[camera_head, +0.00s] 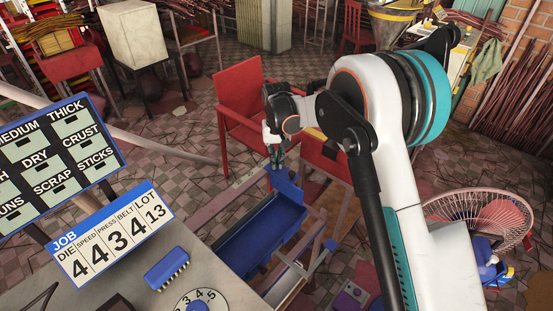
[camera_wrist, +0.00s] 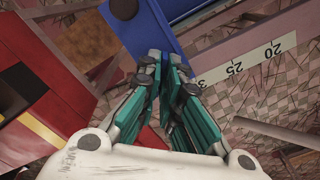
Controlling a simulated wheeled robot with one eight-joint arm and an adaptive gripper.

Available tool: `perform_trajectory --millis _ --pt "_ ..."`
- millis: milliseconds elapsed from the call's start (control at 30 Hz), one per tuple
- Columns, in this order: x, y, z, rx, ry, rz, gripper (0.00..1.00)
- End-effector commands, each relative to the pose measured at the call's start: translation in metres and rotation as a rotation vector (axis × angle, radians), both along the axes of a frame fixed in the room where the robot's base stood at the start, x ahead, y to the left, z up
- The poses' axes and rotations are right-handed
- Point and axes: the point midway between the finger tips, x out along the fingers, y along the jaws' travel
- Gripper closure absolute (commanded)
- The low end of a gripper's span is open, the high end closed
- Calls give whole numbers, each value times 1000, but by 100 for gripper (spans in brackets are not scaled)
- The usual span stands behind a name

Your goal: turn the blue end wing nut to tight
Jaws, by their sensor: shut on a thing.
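My gripper (camera_head: 273,157) points down at the blue end piece (camera_head: 285,186) of the long blue trough (camera_head: 258,237) in the head view. In the wrist view my gripper's teal fingers (camera_wrist: 166,62) come close together at the edge of the blue end piece (camera_wrist: 150,28). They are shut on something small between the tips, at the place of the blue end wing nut. The nut itself is hidden by the fingers, so its angle cannot be told.
A rail with a number scale (camera_wrist: 250,60) runs beside the end piece. A red chair (camera_head: 240,90) stands close behind my gripper. A job board (camera_head: 112,238) and a blue-framed label board (camera_head: 50,160) stand at left. A fan (camera_head: 478,215) is at right.

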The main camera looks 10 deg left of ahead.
Motion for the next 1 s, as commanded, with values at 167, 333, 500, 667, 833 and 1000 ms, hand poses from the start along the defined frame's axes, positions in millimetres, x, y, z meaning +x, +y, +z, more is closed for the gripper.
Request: perform_trajectory --millis 167,333,500,667,833,1000 --pt "1 1 1 1 -2 -165 100" --pt "1 1 1 1 -2 -326 100" --pt "1 1 1 1 -2 -479 100" --pt "1 1 1 1 -2 -604 100" --pt "1 1 0 1 -2 -707 100" --pt "1 1 1 2 -2 -774 100"
